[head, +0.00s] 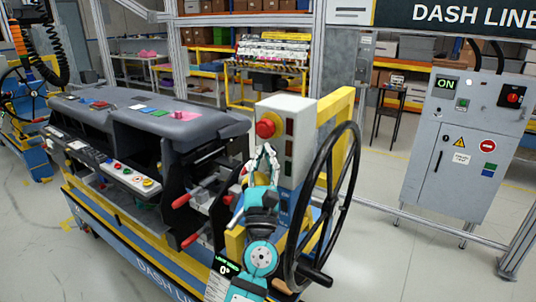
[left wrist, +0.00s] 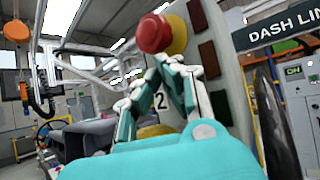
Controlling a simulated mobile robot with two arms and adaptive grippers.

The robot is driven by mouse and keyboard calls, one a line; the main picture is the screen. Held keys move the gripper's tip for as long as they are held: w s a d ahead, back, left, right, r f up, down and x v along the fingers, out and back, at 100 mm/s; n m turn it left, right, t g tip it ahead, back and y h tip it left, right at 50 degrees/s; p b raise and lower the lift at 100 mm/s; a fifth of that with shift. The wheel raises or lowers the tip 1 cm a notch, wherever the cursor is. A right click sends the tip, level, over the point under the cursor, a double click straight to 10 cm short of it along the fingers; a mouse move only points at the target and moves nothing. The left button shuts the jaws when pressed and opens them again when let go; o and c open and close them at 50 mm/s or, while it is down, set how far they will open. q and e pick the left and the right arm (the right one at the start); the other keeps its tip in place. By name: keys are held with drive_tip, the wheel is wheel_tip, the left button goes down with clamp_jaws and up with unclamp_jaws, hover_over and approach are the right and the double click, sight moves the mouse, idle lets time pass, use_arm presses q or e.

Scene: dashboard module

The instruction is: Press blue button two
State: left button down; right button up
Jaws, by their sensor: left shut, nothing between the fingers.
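A grey control box (head: 297,112) stands on the yellow and blue cart. Its face bears a red mushroom button (head: 266,127) on a yellow base, which also shows in the left wrist view (left wrist: 153,34). A number 2 label (left wrist: 159,101) shows on the same face in the left wrist view, partly behind my fingers. I cannot make out a blue button two on this face; my gripper covers part of it. My left gripper (head: 267,149) is shut and empty, its tips just below the red button; contact cannot be told. It also shows in the left wrist view (left wrist: 167,60).
A large black handwheel (head: 332,205) stands close right of my left arm. The dark dashboard module (head: 190,132) lies left, with coloured pads on top and red-handled clamps (head: 182,201) near the arm. A grey cabinet (head: 462,140) stands at right. Floor between is open.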

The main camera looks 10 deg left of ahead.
sight(256, 177)
use_arm(q)
drive_tip(key=shift+s+a, duration=0.1)
drive_tip(key=shift+s, duration=0.1)
drive_tip(key=shift+s+a, duration=0.2)
drive_tip(key=shift+s, duration=0.45)
drive_tip(key=shift+f, duration=0.1)
drive_tip(key=shift+s+a+p, duration=0.25)
drive_tip(key=shift+s+p, duration=0.15)
drive_tip(key=shift+s, duration=0.15)
drive_tip(key=s, duration=0.1)
drive_tip(key=s+a, duration=0.1)
drive_tip(key=s, duration=0.1)
drive_tip(key=shift+s+a+p, duration=0.1)
drive_tip(key=shift+s+p, duration=0.15)
drive_tip(key=shift+p, duration=0.05)
